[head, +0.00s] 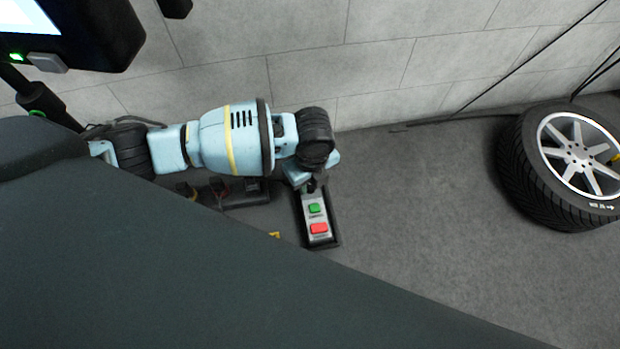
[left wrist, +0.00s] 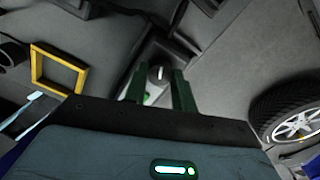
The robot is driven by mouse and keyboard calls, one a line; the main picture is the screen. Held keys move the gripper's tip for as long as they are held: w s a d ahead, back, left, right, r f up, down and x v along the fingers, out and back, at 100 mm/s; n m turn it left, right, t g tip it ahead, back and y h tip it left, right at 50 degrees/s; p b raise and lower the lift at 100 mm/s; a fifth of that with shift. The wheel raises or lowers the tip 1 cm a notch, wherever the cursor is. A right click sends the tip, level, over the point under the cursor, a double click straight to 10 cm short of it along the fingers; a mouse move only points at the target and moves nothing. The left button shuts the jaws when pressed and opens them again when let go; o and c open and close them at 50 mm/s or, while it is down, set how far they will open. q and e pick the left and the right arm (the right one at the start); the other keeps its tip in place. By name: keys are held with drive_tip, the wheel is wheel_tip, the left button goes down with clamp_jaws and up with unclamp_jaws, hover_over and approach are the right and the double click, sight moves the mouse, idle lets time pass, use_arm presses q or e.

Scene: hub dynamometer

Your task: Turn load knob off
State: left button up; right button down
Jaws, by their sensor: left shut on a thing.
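The control box (head: 304,228) is a narrow panel in a dark housing, with a green button (head: 314,208) and a red button (head: 319,228). The load knob (left wrist: 157,73) is dark with a pale mark and sits at the box's end beyond the green button. My left gripper (left wrist: 157,82) has its two green fingers either side of the knob and is shut on it. In the head view my left gripper (head: 312,184) is over that end of the box and mostly hides the knob. My right gripper is not in view.
A wheel with a tyre (head: 557,165) stands at the right by the grey block wall (head: 300,60). A large dark surface (head: 150,270) fills the lower left. A yellow square frame (left wrist: 58,70) shows in the left wrist view. The floor (head: 430,200) between box and wheel is clear.

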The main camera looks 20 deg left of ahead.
use_arm(q)
drive_tip(key=shift+r+n+p, duration=0.2)
drive_tip(key=shift+n+p, duration=0.4)
drive_tip(key=shift+p, duration=0.25)
drive_tip(key=n+p, duration=0.3)
drive_tip(key=p, duration=0.1)
drive_tip(key=shift+d, duration=0.1)
drive_tip(key=n+p, duration=0.2)
drive_tip(key=n, duration=0.1)
drive_tip(key=shift+p, duration=0.3)
drive_tip(key=shift+f+n, duration=0.15)
drive_tip(key=shift+n, duration=0.45)
drive_tip(key=shift+p, duration=0.3)
drive_tip(key=o, duration=1)
